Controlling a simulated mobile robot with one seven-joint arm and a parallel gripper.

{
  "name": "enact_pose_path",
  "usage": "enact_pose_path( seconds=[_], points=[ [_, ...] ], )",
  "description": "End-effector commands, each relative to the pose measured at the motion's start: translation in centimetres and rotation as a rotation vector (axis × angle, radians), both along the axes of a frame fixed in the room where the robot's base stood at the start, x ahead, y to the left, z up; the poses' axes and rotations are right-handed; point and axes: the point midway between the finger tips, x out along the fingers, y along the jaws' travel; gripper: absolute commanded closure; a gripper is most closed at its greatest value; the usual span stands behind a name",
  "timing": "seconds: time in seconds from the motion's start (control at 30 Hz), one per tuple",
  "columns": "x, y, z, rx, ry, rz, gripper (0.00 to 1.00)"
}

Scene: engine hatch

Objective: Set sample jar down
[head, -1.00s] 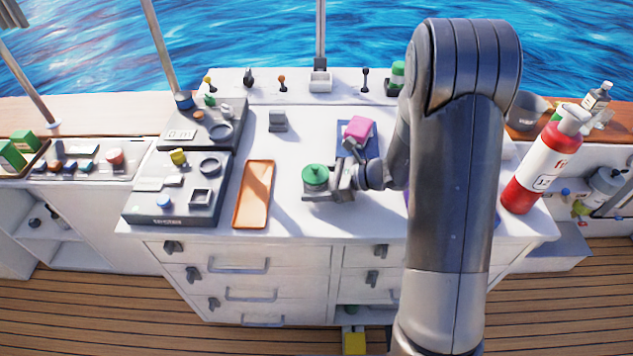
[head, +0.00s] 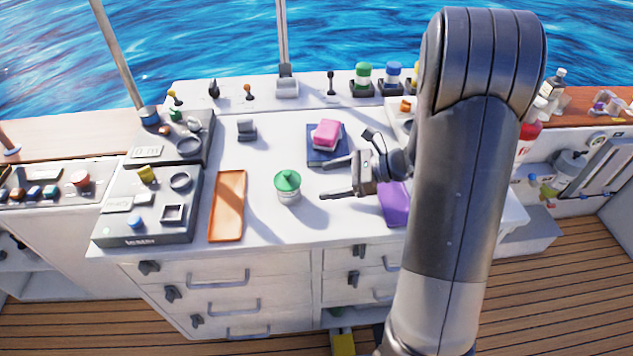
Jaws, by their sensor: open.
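The sample jar (head: 288,187), a small clear jar with a green lid, stands upright on the white worktop (head: 262,140), to the right of the orange tray. My gripper (head: 329,180) is open and empty, to the right of the jar. Its two fingers point left toward the jar, with a visible gap between their tips and the jar. Nothing hides the jar.
An orange tray (head: 227,206) and grey control panels (head: 150,222) lie left of the jar. A pink block (head: 326,134) sits on a blue pad (head: 325,158) behind my gripper. A purple object (head: 395,204) lies partly behind my arm. Other lidded jars (head: 363,78) stand along the back.

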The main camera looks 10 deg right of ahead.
Motion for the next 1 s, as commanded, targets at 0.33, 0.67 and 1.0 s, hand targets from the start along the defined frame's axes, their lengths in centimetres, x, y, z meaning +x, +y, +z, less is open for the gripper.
enact_pose_path(
  seconds=[0.33, 0.67, 1.0],
  points=[
    [-4.4, 1.0, 4.3, -0.172, -0.183, 0.216, 0.22],
    [-12.1, 1.0, 8.9, -0.54, -0.546, 0.61, 0.22],
    [-17.7, -1.9, 12.5, -0.98, -0.918, 0.989, 0.22]
  ],
)
